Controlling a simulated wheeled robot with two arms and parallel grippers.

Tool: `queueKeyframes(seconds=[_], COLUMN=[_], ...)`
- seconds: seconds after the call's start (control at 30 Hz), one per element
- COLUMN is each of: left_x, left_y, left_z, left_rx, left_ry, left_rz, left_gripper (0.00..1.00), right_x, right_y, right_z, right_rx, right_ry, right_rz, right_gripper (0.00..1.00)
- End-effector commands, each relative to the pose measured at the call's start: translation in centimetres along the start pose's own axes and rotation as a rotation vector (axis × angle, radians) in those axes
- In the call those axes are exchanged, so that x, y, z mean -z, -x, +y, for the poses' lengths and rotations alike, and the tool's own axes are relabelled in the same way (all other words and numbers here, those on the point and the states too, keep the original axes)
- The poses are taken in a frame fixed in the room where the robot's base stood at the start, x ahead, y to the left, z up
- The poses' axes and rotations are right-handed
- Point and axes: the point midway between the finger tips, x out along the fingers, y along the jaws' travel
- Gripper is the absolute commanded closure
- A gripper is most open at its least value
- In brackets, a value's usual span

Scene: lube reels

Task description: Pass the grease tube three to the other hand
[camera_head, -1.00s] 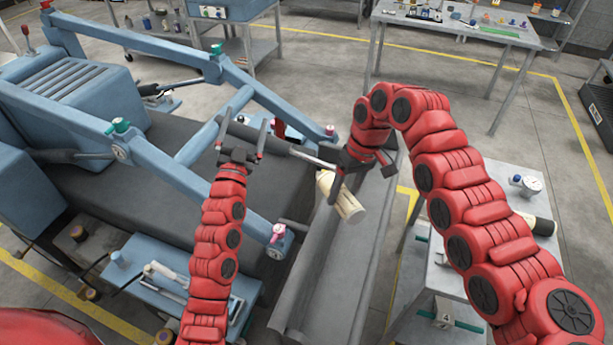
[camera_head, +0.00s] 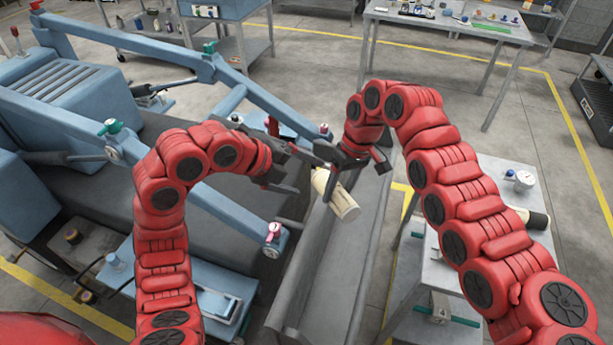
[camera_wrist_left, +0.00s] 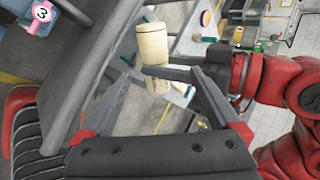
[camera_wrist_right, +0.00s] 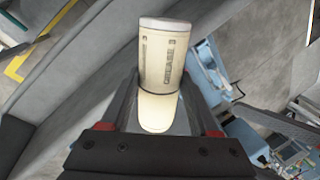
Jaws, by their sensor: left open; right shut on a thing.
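The grease tube (camera_head: 341,203), a cream cylinder, is held tilted over the grey trough. My right gripper (camera_head: 338,168) is shut on it. The tube (camera_wrist_right: 163,60) stands out between the right fingers in the right wrist view, with dark print on its side. My left gripper (camera_head: 303,172) is open and close beside the tube on its left. In the left wrist view, the tube (camera_wrist_left: 154,42) shows between and beyond the open left fingers, with a dark right-gripper finger across it. I cannot tell whether the left fingers touch it.
The grey trough (camera_head: 322,270) runs below the grippers. The blue frame (camera_head: 245,85) with fittings lies left and behind. A grey side table (camera_head: 500,185) with a gauge (camera_head: 522,180) and dark cylinder stands right. A fitting tagged 3 (camera_wrist_left: 42,13) shows in the left wrist view.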

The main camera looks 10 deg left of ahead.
Motion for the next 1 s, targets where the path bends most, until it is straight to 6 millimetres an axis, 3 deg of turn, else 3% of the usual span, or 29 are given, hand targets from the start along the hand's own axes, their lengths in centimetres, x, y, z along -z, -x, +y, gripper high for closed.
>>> queueKeyframes(seconds=[0.17, 0.6, 0.8, 1.0], left_x=[0.3, 0.3, 0.2, 0.1], left_y=[-1.8, -10.1, -11.7, -11.8], left_z=[0.3, 0.3, 0.2, 0.3], left_rx=[-0.015, -0.012, -0.009, -0.008], left_ry=[-0.011, -0.008, -0.008, -0.009], left_rz=[0.008, 0.009, 0.003, 0.001], left_gripper=[0.04, 0.04, 0.04, 0.04], right_x=[0.0, 0.0, 0.0, 0.0], right_y=[0.0, 0.0, 0.0, 0.0], right_z=[0.0, 0.0, 0.0, 0.0], right_rx=[0.0, 0.0, 0.0, 0.0], right_ry=[0.0, 0.0, 0.0, 0.0], right_rz=[0.0, 0.0, 0.0, 0.0], right_gripper=[0.96, 0.96, 0.96, 0.96])
